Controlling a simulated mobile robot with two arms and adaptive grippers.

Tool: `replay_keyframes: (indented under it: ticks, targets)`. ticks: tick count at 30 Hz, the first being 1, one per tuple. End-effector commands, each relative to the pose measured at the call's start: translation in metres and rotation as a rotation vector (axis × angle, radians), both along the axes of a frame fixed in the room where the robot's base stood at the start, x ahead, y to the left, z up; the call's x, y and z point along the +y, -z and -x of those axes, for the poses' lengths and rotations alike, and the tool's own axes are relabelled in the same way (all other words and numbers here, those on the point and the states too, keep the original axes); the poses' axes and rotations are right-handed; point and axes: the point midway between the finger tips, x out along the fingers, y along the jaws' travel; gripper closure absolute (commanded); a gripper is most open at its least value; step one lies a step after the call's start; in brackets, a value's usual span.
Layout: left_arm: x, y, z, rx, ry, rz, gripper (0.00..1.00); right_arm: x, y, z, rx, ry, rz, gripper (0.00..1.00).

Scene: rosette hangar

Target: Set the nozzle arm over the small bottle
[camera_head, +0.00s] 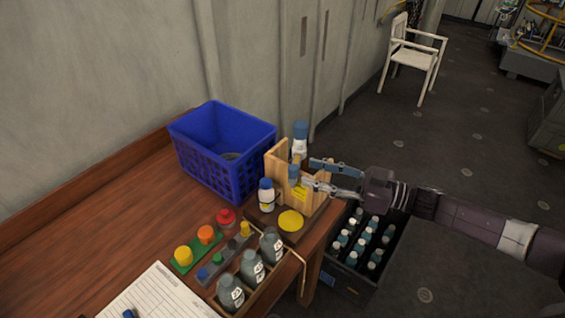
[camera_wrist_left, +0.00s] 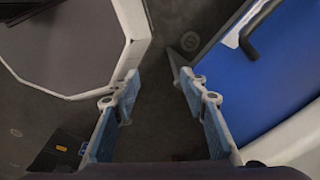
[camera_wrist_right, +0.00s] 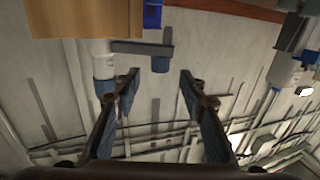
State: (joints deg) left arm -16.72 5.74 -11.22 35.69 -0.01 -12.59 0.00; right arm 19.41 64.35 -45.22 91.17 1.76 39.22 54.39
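A wooden stand (camera_head: 278,163) at the table's right end holds a white column with a blue top (camera_head: 300,140). In the right wrist view, a grey nozzle arm (camera_wrist_right: 142,48) reaches sideways from this column and ends in a blue tip (camera_wrist_right: 160,65). A small white bottle with a blue cap (camera_head: 267,195) stands left of a yellow disc (camera_head: 291,221), in front of the stand. My right gripper (camera_head: 306,173) is open and empty at the stand's right side; the blue tip shows between its fingers. My left gripper (camera_wrist_left: 160,88) is open and empty above the floor.
A blue basket (camera_head: 222,150) stands behind the bottle. Several grey bottles (camera_head: 252,268) stand in a rack at the front, near coloured knobs (camera_head: 205,235) and a paper sheet (camera_head: 155,295). A crate of bottles (camera_head: 345,275) sits below, right of the table.

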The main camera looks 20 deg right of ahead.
Motion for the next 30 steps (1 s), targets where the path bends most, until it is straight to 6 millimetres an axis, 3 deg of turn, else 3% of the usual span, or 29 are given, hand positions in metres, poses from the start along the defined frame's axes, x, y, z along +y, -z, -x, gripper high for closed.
replay_keyframes:
  ticks: [9,23,30]
  targets:
    - [-0.031,-0.022,0.017,0.021,-0.001,0.035,0.60,0.042,-0.004,-0.030,-0.002,0.000,-0.003,0.62]
    - [-0.012,-0.026,0.008,0.010,-0.003,0.013,0.60,0.053,0.000,-0.039,-0.001,0.001,0.001,0.62]
    - [-0.014,-0.026,0.008,0.010,-0.004,0.016,0.60,0.053,0.000,-0.039,-0.001,0.001,0.001,0.88]
